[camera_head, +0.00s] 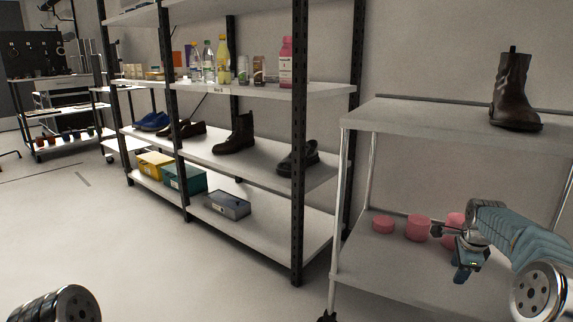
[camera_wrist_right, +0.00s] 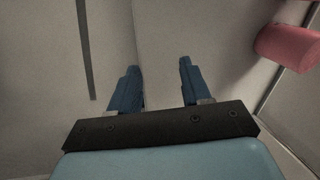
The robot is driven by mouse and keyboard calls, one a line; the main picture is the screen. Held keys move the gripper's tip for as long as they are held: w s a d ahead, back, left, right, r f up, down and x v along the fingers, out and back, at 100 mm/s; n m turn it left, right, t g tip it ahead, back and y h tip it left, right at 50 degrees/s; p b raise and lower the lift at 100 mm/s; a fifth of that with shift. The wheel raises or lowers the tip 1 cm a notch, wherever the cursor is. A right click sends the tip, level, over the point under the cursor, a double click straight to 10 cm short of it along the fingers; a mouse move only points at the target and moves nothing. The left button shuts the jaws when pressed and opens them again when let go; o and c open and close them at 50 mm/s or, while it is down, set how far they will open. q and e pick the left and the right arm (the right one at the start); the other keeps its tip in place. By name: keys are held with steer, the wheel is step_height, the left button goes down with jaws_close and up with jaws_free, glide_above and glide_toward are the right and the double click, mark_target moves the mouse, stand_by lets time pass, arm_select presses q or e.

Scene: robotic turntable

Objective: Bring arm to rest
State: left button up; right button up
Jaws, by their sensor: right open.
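My right gripper (camera_head: 462,258) shows at the lower right of the head view, in front of the lower shelf of a metal table. In the right wrist view the right gripper (camera_wrist_right: 158,82) has its two blue fingers apart with nothing between them, over a pale surface. My right arm comes in from the right edge. My left gripper is not in view; only a dark rounded part, probably of my left arm, shows at the bottom left.
The metal table (camera_head: 400,118) carries a brown boot (camera_head: 513,92) on top and pink containers (camera_head: 418,228) below; a pink one (camera_wrist_right: 288,46) shows right of the fingers. A shelving rack (camera_head: 265,225) with shoes, bottles and boxes stands left of it. The floor (camera_head: 110,240) at left is clear.

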steer(key=a+f+n+y, duration=0.2)
steer(key=a+f+n, duration=0.5)
steer(key=a+f, duration=0.75)
steer(key=s+a+f+n+g+y, duration=0.15)
steer(key=s+a+f+n, duration=0.55)
steer(key=s+a+f, duration=0.7)
steer(key=s+a+f+n+y, duration=0.1)
steer(key=s+a+f+n, duration=0.15)
steer(key=s+a, duration=0.3)
steer(key=s+a+f+n+y, duration=0.1)
steer(key=s+a+n, duration=0.2)
steer(key=s+a, duration=0.3)
step_height(320, 180, up, 12)
steer(key=s+n+p, duration=0.1)
steer(key=s+p, duration=0.1)
steer(key=p, duration=1.1)
steer(key=shift+s+r+g, duration=0.2)
steer(key=shift+s+g, duration=0.15)
steer(key=shift+s, duration=0.05)
steer(key=shift+d, duration=0.1)
